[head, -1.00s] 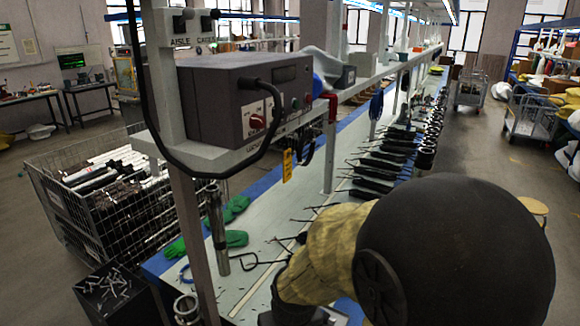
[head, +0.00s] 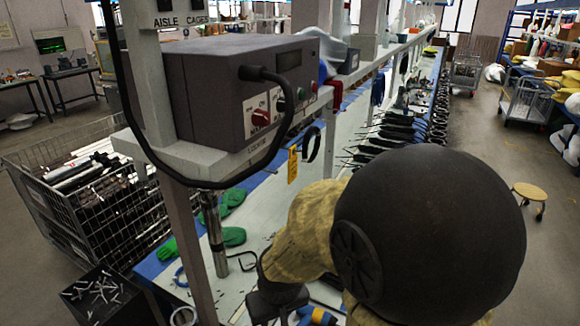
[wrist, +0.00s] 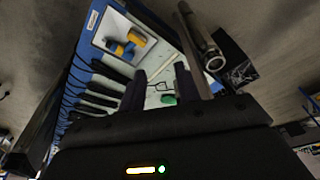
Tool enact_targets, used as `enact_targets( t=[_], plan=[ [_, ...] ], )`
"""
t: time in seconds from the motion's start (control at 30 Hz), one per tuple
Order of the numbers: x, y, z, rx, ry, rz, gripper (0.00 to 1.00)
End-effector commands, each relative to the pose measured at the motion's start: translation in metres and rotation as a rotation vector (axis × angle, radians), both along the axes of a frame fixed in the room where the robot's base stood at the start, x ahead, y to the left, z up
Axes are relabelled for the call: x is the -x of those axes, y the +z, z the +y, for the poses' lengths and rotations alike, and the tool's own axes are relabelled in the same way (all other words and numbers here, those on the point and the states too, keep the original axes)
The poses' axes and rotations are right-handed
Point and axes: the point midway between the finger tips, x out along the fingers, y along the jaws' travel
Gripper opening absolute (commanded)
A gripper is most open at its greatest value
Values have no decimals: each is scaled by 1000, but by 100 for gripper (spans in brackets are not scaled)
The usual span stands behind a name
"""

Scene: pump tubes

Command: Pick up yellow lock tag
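The yellow lock tag (head: 292,164) hangs below the shelf rail, to the right of the grey control box, in the head view. A dark loop hangs beside it. I cannot make out the tag in the wrist view. My gripper (wrist: 161,73) shows two dark fingers standing apart with nothing between them. In the head view my arm covers the right foreground, and its dark end is below the tag and apart from it.
The control box (head: 235,92) with its hanging black cable and the shelf post stand left of the tag. Green gloves (head: 180,243), a metal tube (head: 213,235) and a blue-yellow tool (wrist: 122,47) are on the bench. A wire cage (head: 95,195) stands at left.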

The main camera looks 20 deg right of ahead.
Motion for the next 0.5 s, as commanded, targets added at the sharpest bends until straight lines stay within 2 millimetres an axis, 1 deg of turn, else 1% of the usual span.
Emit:
enact_targets(
  t=[0.07,0.17,0.27,0.3,0.33,0.37,0.4,0.47,0.5],
  plan=[
    [-5,-1,1,-4,0,-16,33],
    [-26,-2,5,-20,-5,-81,33],
    [-67,-1,13,-42,-12,-216,33],
    [-88,2,16,-48,-17,-288,33],
    [-105,5,19,-52,-24,-348,33],
    [-123,9,20,-52,-33,-410,33],
    [-146,15,21,-47,-48,-495,33],
    [-178,27,20,-31,-79,-621,33],
    [-197,35,17,-14,-104,-701,33]
  ],
)
